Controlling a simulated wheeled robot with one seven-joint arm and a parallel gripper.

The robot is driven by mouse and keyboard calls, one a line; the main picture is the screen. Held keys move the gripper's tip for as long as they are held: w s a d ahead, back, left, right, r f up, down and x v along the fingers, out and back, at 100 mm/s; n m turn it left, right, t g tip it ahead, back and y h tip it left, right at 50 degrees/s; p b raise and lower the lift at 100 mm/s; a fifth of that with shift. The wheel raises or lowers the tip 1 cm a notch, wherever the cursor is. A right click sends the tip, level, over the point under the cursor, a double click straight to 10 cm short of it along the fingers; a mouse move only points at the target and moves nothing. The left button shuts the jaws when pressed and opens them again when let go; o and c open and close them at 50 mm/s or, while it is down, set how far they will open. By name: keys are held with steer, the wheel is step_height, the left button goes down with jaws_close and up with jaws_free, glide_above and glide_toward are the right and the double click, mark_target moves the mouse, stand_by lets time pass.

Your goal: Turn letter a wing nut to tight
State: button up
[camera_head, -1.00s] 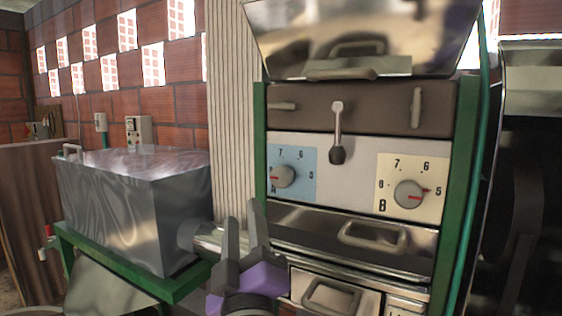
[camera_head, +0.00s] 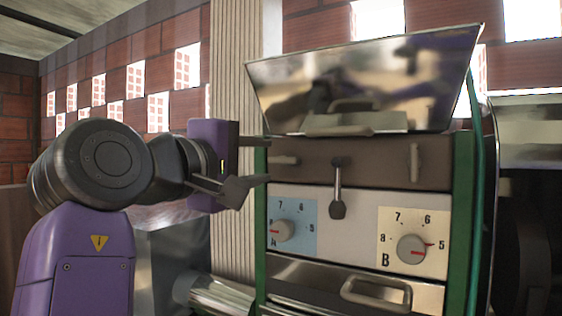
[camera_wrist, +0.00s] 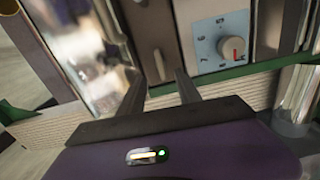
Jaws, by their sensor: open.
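The wing nut on the A side (camera_head: 284,160) is a small pale bar lying about level on the brown panel, above the blue dial plate lettered A (camera_head: 305,216). It also shows in the wrist view (camera_wrist: 158,66), just beyond and between my fingertips. My gripper (camera_head: 242,188) is open and empty at the machine's left edge, left of the wing nut and a little lower. In the wrist view the two dark fingers (camera_wrist: 158,82) are spread with a gap, and no contact with the nut is clear. The A dial (camera_wrist: 232,49) shows its red mark.
A second wing nut (camera_head: 414,162) stands upright at the panel's right. A hanging lever (camera_head: 338,190) is between them. The B dial (camera_head: 411,248) is at lower right. A shiny hopper (camera_head: 364,85) overhangs the panel. The green frame post (camera_head: 261,240) borders its left side.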

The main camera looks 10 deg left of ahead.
mark_target(279, 161)
steer(key=p+x, duration=0.2)
steer(key=x, duration=0.4)
steer(key=shift+w+d, duration=0.2)
steer(key=shift+w, duration=0.1)
steer(key=shift+w+d+f+p, duration=0.15)
steer(key=shift+w+p, duration=0.2)
steer(key=shift+w, duration=0.2)
jaws_close()
